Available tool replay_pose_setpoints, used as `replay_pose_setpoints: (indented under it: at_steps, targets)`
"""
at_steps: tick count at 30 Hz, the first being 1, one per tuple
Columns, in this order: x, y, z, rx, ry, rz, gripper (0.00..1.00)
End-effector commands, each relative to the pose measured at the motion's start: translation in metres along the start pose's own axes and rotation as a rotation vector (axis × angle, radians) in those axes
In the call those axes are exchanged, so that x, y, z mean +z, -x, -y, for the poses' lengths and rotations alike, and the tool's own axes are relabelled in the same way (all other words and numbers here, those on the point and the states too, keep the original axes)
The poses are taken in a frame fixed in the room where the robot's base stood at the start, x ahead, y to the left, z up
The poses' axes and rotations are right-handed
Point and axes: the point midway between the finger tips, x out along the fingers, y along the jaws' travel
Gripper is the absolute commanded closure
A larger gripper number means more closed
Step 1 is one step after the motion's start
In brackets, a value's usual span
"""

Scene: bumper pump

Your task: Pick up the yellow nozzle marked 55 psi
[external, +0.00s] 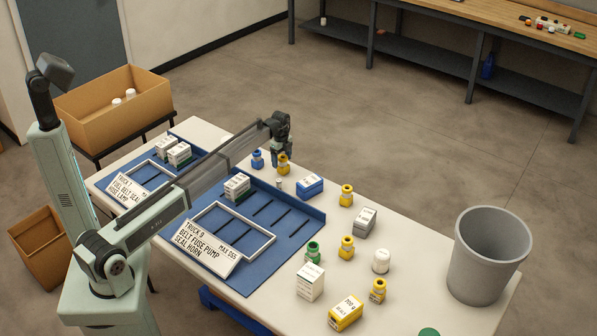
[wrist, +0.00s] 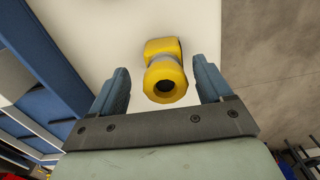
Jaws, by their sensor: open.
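In the external view my gripper (external: 281,153) is low at the table's far side, over this yellow nozzle (external: 284,166). Other yellow nozzles stand at the middle right (external: 346,195), lower down (external: 346,247) and near the front (external: 377,291). No psi marking is legible on any nozzle.
A blue nozzle (external: 257,159) stands close left of my gripper. A blue box (external: 310,186) and a small white piece (external: 279,184) are near it. The blue tray (external: 310,228) holds sign cards. A grey bin (external: 488,255) stands at the right.

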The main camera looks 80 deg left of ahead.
Motion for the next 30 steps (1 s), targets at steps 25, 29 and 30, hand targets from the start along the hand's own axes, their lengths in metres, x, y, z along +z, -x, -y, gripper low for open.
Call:
replay_pose_setpoints:
  at_steps: [25, 29, 30]
  targets:
    - [-0.003, -0.042, 0.004, -0.001, 0.001, -0.001, 0.46]
    - [-0.003, -0.042, 0.004, -0.001, 0.001, 0.0, 0.59]
    - [-0.003, -0.042, 0.004, -0.001, 0.001, 0.0, 0.62]
